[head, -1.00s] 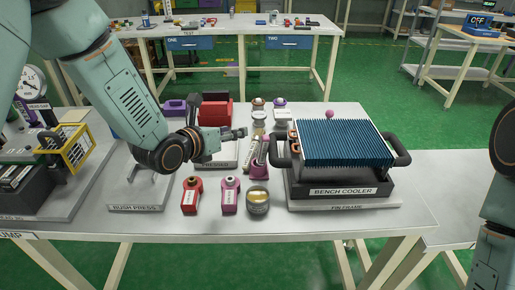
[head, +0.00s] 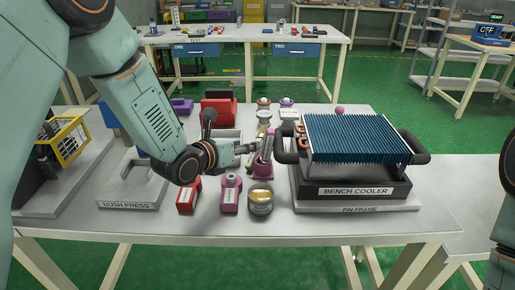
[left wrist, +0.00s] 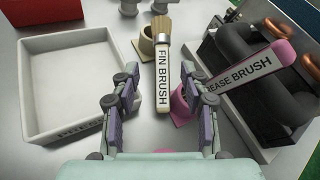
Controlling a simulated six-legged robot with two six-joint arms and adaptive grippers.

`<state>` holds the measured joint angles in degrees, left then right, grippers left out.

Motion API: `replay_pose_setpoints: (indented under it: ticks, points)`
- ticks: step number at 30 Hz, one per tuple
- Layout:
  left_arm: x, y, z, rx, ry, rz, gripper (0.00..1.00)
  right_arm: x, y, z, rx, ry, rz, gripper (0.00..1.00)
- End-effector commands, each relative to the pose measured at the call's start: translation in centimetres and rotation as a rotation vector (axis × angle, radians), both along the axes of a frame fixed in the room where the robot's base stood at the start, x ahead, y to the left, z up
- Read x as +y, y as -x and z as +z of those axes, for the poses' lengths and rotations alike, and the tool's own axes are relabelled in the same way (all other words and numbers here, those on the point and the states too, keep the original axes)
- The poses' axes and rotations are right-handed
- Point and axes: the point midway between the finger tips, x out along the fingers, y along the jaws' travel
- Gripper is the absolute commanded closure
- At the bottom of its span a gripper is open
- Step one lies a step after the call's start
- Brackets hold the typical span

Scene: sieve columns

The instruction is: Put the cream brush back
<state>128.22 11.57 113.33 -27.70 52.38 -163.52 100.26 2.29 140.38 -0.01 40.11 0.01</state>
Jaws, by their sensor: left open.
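The cream brush (left wrist: 163,82), labelled FIN BRUSH, shows in the left wrist view with its bristles pointing away from me. It appears to lie on the bench, its bristle end beside a cream holder (left wrist: 146,45). My left gripper (left wrist: 159,75) is open, with one finger on each side of the handle; I cannot tell whether they touch it. In the head view my left gripper (head: 250,151) is just left of the pink holder (head: 262,170), and the cream brush is not clear there. My right gripper is out of view.
A pink grease brush (left wrist: 240,68) leans from the pink holder close to my right-hand finger. The bench cooler (head: 355,190) stands to the right. A white tray (left wrist: 68,85) is left.

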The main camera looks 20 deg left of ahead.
Motion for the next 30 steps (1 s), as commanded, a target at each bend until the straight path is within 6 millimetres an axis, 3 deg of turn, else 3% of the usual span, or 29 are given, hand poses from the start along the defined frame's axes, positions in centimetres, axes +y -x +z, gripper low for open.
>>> replay_pose_setpoints:
  ticks: [10,20,30]
  points:
    - [-1.6,-4.1,-2.1,-0.001,-0.001,-0.003,0.55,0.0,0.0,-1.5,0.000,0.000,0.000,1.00]
    - [-1.8,-4.7,-2.3,0.001,0.000,-0.001,0.55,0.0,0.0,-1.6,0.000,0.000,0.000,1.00]
    - [-1.7,-4.7,-2.3,0.001,0.000,-0.001,0.82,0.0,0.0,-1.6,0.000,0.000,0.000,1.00]
